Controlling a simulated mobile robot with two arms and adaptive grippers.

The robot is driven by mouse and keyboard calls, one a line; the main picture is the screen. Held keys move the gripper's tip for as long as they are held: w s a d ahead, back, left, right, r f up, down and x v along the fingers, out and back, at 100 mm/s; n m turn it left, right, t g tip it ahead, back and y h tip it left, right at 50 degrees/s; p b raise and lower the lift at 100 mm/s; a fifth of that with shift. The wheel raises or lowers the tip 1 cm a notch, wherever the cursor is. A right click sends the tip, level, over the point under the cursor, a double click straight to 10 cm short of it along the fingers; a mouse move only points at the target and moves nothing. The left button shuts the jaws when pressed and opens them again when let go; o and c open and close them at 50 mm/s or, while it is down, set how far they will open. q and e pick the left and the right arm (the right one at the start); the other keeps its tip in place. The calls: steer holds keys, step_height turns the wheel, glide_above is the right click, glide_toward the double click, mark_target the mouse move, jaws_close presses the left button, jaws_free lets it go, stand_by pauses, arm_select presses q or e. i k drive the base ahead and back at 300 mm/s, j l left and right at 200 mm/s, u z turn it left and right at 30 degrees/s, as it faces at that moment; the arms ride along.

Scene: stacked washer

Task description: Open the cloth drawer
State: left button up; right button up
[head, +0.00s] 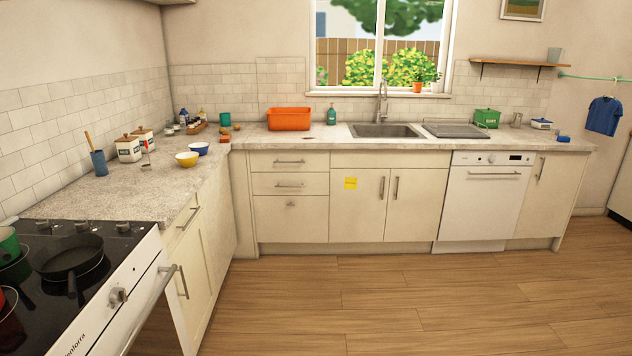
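A stack of three cream drawers stands under the counter left of the sink, and all three are shut. The top drawer (290,160) and the middle drawer (290,184) have long bar handles. The bottom drawer (290,218) is taller and has a small handle. Another shut drawer front (184,222) is under the left counter, beside the stove. No label shows which one is the cloth drawer. Neither of my grippers is in the head view.
The wooden floor (400,300) before the cabinets is clear. A stove (75,265) with pans fills the lower left. A dishwasher (484,198) is right of the sink cabinet (357,215). An orange bin (289,119) stands on the counter above the drawers.

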mark_target(263, 183)
steer(key=i, duration=2.35)
